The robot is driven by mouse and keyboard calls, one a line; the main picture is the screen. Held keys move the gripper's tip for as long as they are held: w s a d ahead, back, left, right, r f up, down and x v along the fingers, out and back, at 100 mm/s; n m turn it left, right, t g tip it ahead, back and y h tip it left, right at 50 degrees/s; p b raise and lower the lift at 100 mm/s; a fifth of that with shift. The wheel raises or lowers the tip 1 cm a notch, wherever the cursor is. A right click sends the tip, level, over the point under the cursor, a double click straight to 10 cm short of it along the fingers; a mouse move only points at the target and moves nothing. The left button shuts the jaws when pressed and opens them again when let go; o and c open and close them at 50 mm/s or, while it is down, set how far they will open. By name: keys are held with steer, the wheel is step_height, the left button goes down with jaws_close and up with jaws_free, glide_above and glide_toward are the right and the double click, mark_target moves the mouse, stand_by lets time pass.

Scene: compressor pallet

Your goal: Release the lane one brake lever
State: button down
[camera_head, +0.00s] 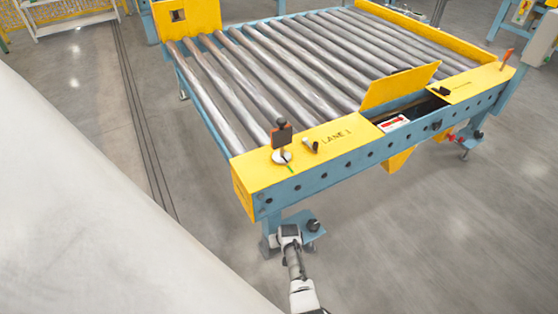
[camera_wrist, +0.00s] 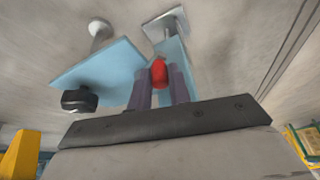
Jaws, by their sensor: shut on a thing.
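My gripper (camera_head: 290,232) is low at the near left leg of the roller conveyor, below the yellow deck marked LANE 1 (camera_head: 337,138). In the wrist view, my gripper (camera_wrist: 160,80) is shut on a red handle (camera_wrist: 159,72), whose rounded end shows between the two fingers. The rest of the handle is hidden by the fingers, and it is hidden in the head view. I cannot tell whether this red handle is the brake lever.
A blue plate (camera_wrist: 98,73) with a black knob (camera_wrist: 79,101) is beside the fingers; the knob (camera_head: 313,225) also shows in the head view. Similar red parts (camera_head: 455,138) sit at the right leg. Open floor (camera_head: 400,250) lies to the right.

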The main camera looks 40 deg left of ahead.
steer(key=w+d+n+g+b, duration=0.1)
steer(key=n+b, duration=0.1)
steer(key=n, duration=0.1)
steer(key=w+d+n+g+b, duration=0.1)
steer(key=n+b, duration=0.1)
steer(key=n, duration=0.1)
steer(key=d+n+g+b, duration=0.1)
steer(key=n+b, duration=0.2)
steer(key=shift+w+d+f+n+g+y, duration=0.25)
steer(key=shift+w+n+g+y, duration=0.05)
steer(key=shift+w+n+y, duration=0.1)
steer(key=shift+w+d+r+n+g+b, duration=0.1)
steer(key=shift+w+n+g+b, duration=0.15)
steer(key=shift+n+b, duration=0.3)
steer(key=shift+w+d+r+n+g+b, duration=0.1)
steer(key=shift+w+n+g+b, duration=0.15)
steer(key=shift+n+b, duration=0.3)
steer(key=c, duration=1.6)
jaws_free()
steer(key=shift+r, duration=0.1)
